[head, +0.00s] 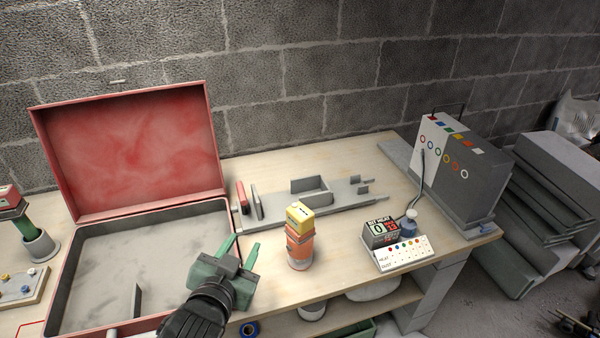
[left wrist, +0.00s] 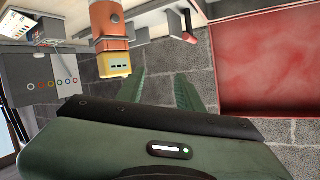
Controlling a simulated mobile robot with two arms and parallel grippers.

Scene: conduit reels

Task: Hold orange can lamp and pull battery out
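The orange can lamp (head: 300,250) stands upright near the table's front edge, right of my left gripper. The yellow block on its top, which looks like the battery (head: 299,213), has small dark marks. In the left wrist view the orange lamp (left wrist: 110,22) and yellow battery (left wrist: 116,65) show at the upper left, apart from the fingers. My left gripper (head: 245,243), green with a dark wrist, is open and empty between the red case and the lamp. Its two spread fingers also show in the left wrist view (left wrist: 161,80). My right gripper is not in view.
An open red case (head: 220,215) fills the left of the table (head: 340,250). A grey holder (head: 325,205) lies behind the lamp. A small counter display (head: 380,233) and a grey box with coloured rings (head: 455,160) stand right.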

